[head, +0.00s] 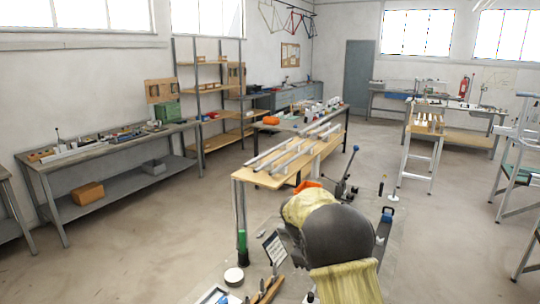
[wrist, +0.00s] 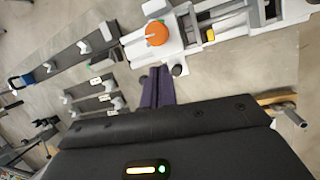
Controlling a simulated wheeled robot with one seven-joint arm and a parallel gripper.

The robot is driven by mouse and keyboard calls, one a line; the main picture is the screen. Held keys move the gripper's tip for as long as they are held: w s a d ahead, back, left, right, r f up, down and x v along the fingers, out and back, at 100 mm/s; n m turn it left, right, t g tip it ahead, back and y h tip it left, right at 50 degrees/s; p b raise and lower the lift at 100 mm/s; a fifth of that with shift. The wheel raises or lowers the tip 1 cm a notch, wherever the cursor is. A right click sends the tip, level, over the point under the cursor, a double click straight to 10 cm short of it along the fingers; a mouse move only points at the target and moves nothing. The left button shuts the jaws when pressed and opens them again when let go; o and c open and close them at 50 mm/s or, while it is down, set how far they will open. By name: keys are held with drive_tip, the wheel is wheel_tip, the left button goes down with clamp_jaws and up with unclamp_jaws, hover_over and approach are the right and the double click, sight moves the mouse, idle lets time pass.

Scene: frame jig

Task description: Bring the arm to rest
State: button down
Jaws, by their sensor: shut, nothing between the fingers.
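My gripper (wrist: 156,86) shows in the wrist view as dark purple fingers, pressed together with nothing held between them. Its fingertips point toward a light grey jig part (wrist: 188,30) with an orange knob (wrist: 157,33). I cannot tell how far apart they are, and no contact is clear. In the head view my arm, with its dark rounded link and yellowish cover, fills the lower middle. It is bent in front of my body, and the gripper's fingers are hidden there.
A wooden bench with metal rails (head: 295,150) stands just beyond my arm. A long workbench (head: 110,150) runs along the left wall, and shelves (head: 205,100) stand behind it. Bare floor (head: 140,240) lies to the left.

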drive_tip(key=s+d+m+t+y, duration=0.1)
drive_tip(key=s+m+t+y, duration=0.2)
drive_tip(key=s+m, duration=0.7)
drive_tip(key=s+y, duration=0.1)
drive_tip(key=s, duration=1.4)
drive_tip(key=shift+s+d+f, duration=0.2)
drive_tip(key=shift+s+d, duration=0.15)
drive_tip(key=shift+w, duration=0.1)
